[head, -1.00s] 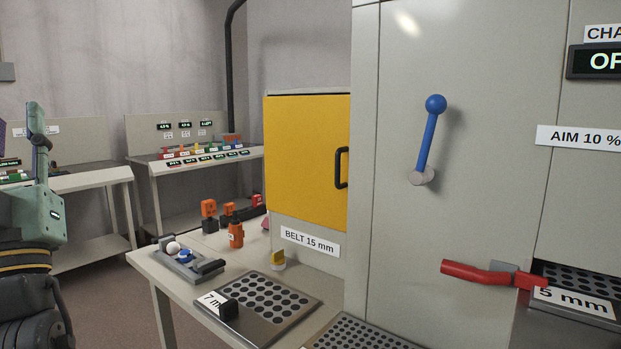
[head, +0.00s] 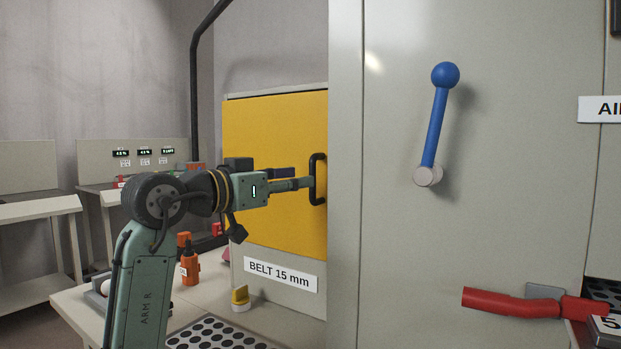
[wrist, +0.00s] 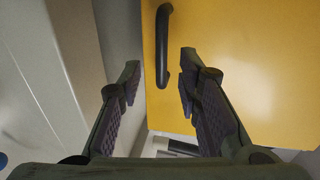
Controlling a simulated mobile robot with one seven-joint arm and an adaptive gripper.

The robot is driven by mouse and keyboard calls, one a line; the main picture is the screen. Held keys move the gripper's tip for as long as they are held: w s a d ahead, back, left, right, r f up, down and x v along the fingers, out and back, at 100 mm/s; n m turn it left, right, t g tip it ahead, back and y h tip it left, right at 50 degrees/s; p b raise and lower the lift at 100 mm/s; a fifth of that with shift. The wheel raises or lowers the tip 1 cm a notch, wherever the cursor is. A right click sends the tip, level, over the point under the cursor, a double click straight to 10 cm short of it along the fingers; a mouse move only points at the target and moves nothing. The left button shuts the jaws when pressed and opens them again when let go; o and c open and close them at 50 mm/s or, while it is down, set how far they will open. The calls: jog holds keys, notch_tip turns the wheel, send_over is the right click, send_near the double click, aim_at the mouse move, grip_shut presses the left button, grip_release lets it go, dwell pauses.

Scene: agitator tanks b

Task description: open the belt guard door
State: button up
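The yellow belt guard door (head: 265,130) is shut on its cabinet, above a label reading BELT 15 mm (head: 281,275). Its black vertical handle (head: 319,180) is at the door's right edge in the head view. My gripper (head: 306,183) is level with the handle and at or very close to it. In the wrist view my gripper (wrist: 160,75) is open, its two fingers apart. The black handle (wrist: 163,45) shows in the gap between the fingertips, with the yellow door (wrist: 235,60) behind. I cannot tell whether a finger touches it.
A large grey cabinet wall (head: 390,150) stands just right of the handle, with a blue lever (head: 436,125) and a red lever (head: 510,302) on it. A yellow-topped knob (head: 240,298) and an orange device (head: 189,265) are on the table below my arm.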

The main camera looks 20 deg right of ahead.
aim_at(313, 196)
jog(key=x, duration=0.5)
jog(key=shift+w+d+p, duration=0.2)
jog(key=shift+d+p, duration=0.1)
jog(key=shift+d, duration=0.05)
jog(key=shift+c, duration=0.2)
grip_shut()
dwell(0.4)
